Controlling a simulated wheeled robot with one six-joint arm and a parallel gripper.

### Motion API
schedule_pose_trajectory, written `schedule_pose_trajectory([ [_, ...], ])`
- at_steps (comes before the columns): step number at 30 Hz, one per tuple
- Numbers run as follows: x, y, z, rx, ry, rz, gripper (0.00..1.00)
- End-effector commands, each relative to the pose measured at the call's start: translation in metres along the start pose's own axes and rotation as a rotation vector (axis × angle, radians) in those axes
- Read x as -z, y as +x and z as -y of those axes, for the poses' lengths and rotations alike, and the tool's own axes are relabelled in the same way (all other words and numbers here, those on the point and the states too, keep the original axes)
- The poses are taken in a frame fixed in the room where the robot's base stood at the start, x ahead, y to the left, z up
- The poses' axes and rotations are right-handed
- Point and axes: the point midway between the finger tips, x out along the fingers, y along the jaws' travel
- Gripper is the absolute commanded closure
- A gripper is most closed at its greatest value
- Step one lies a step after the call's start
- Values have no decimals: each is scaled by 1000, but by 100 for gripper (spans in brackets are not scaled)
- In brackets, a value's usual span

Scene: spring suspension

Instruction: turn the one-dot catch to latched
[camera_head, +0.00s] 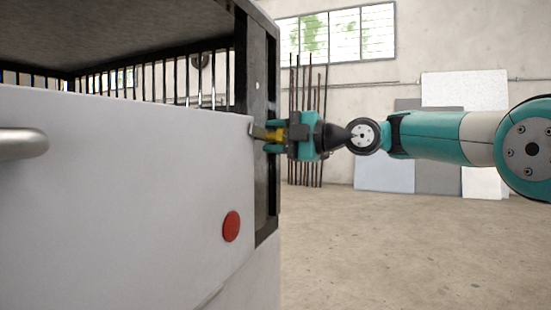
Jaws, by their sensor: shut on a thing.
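A yellow catch (261,132) shows at the upper right corner of the white panel (120,170), beside a dark upright post (262,205). A small pale dot (257,86) is on the post above it. My gripper (272,136) comes in from the right and is shut on the catch. The jaws hide part of the catch, so its exact turn is hard to tell. It looks roughly level, pointing left toward the panel.
A red round button (231,226) is low on the panel. A grey bar handle (22,143) sticks out at the far left. Dark bars (165,85) stand behind the panel. Rods (308,120) and boards (438,165) lean on the far wall. The floor (390,245) at right is clear.

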Motion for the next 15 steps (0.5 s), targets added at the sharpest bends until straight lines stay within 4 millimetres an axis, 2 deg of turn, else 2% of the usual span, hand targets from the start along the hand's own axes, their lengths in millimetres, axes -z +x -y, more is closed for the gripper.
schedule_pose_trajectory([
  [1,0,0,8,6,-32,-5,100],
  [15,0,0,4,7,-216,-7,100],
])
